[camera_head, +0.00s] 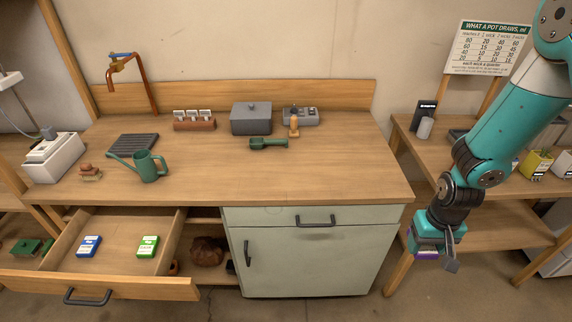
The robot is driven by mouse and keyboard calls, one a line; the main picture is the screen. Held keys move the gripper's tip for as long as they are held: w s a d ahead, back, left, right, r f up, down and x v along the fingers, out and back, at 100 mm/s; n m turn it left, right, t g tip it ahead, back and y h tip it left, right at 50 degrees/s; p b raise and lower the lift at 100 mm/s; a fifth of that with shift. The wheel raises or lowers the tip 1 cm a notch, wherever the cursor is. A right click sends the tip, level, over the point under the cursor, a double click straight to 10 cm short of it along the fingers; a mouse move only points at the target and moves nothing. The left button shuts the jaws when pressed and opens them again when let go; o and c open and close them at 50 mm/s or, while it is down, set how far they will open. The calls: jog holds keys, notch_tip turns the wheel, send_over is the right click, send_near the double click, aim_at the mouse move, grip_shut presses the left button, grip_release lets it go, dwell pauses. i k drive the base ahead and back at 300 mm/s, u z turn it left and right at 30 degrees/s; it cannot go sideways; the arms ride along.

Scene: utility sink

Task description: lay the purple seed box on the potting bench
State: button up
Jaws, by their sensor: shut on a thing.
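The purple seed box (427,255) is held at the lower end of my gripper (436,254), and only a small purple part of it shows. My gripper is shut on it and hangs in the air over the floor, just right of the pale cabinet's right edge. The wooden bench (330,170), which I take to be the potting bench, lies up and to the left of my gripper. The box is apart from its top. The rest of the box is hidden by the gripper.
A drawer (120,287) stands open at the lower left, with a blue packet (88,246) and a green packet (147,246) inside. A watering can (148,167), grey box (251,118) and green trowel (268,143) stand on the bench. Its front right is clear. Shelving (500,234) stands right.

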aim_at(228, 173)
jog(key=k, duration=1.25)
jog(key=u, duration=0.7)
jog(key=i, duration=1.5)
jog(key=z, duration=0.05)
